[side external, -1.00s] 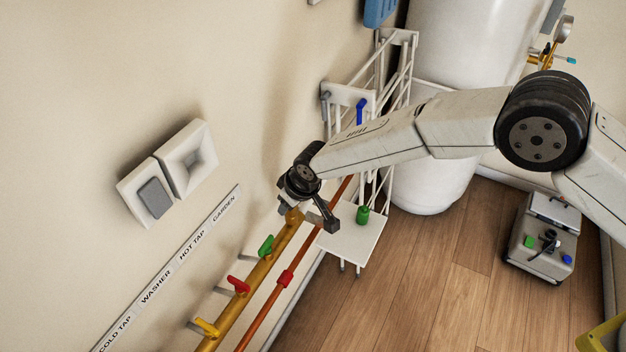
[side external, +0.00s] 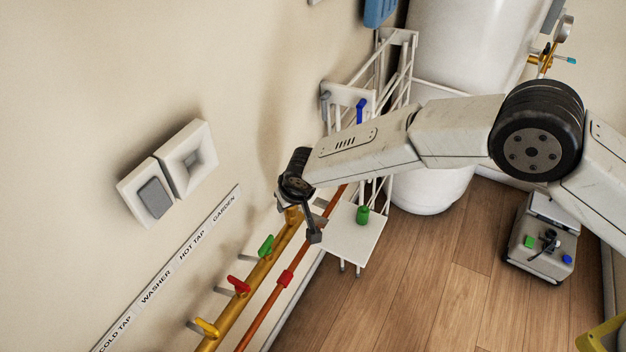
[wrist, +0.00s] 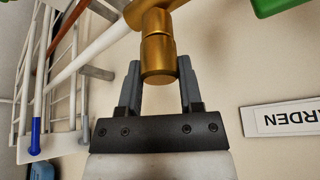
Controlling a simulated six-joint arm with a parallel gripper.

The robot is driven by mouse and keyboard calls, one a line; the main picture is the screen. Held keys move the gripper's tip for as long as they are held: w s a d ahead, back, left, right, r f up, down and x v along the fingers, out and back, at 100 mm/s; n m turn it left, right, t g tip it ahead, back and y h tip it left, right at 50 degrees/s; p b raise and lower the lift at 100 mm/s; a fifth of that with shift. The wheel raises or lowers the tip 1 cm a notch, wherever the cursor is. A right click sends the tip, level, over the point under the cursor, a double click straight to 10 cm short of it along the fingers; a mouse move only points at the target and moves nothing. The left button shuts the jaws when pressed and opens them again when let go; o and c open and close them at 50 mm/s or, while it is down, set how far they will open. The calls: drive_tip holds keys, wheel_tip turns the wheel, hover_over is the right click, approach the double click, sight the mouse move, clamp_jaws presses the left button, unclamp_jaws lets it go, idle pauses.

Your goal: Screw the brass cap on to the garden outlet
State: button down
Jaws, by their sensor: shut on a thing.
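The brass cap (wrist: 159,68) shows in the wrist view as a short gold cylinder between the two grey fingers of my gripper (wrist: 160,64), which is shut on it. It is in line with the garden outlet (wrist: 153,22), the gold pipe end directly beyond it, and appears to meet it at a visible seam. I cannot tell how far the thread is engaged. In the side view my gripper (side external: 287,200) is at the upper end of the brass pipe (side external: 257,274), beneath the GARDEN label (side external: 225,206). My wrist hides the cap there.
Green (side external: 266,245), red (side external: 238,285) and yellow (side external: 206,327) valve handles line the brass pipe. A copper pipe (side external: 263,320) runs alongside. A white rack (side external: 352,236) with a green object (side external: 362,215) stands close on the right.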

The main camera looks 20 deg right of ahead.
drive_tip(key=shift+w+a+r, duration=0.15)
drive_tip(key=shift+r, duration=0.1)
drive_tip(key=c, duration=0.5)
unclamp_jaws()
drive_tip(key=shift+f, duration=0.1)
drive_tip(key=shift+f, duration=0.1)
drive_tip(key=shift+n+g+y, duration=0.3)
drive_tip(key=shift+n+y, duration=0.4)
drive_tip(key=shift+n, duration=1.3)
drive_tip(key=shift+n+y, duration=0.3)
drive_tip(key=shift+n, duration=0.3)
